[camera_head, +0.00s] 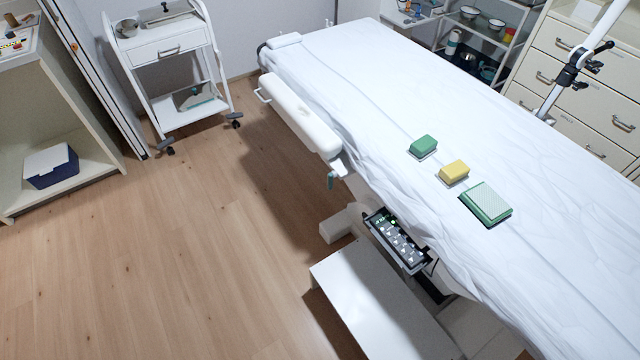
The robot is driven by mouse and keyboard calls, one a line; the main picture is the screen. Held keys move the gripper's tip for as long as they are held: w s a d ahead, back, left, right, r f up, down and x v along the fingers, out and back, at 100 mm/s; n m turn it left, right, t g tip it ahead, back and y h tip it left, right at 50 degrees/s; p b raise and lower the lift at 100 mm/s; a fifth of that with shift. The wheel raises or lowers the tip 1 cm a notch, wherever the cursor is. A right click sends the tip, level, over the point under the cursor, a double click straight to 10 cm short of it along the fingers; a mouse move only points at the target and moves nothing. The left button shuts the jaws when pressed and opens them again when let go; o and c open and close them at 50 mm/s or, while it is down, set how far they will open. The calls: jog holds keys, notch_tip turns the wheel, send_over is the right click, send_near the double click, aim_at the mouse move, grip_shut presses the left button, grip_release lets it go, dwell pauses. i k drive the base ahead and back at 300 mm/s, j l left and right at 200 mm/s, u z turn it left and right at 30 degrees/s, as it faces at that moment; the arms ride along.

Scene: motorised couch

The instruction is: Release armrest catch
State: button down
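The couch (400,80) is covered with a white sheet and runs from the upper left to the lower right. Its white padded armrest (298,112) lies along the near left side, level with the couch top. The lever points downward. Whether it is latched cannot be told. My gripper is not in view, and nothing touches the armrest or lever.
A control panel (398,241) juts out under the couch edge above a white step (375,300). Green and yellow blocks (454,171) lie on the sheet. A white trolley (170,70) stands at the back left. The wooden floor (190,240) left of the couch is clear.

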aim_at(333, 174)
jog(key=j, duration=0.8)
jog(key=k+j, duration=0.15)
jog(key=j, duration=0.7)
jog(key=i+j, duration=0.25)
jog(key=j, duration=0.15)
jog(key=i+j, duration=0.25)
jog(key=j, duration=0.15)
jog(key=i+j+z, duration=0.1)
jog(key=i+j, duration=0.15)
jog(key=j, duration=0.15)
jog(key=i+j, duration=0.25)
jog(key=j, duration=0.2)
jog(key=i+j, duration=0.1)
jog(key=i, duration=0.35)
jog(key=i+j, duration=0.1)
jog(key=i, duration=0.3)
jog(key=l+z, duration=0.05)
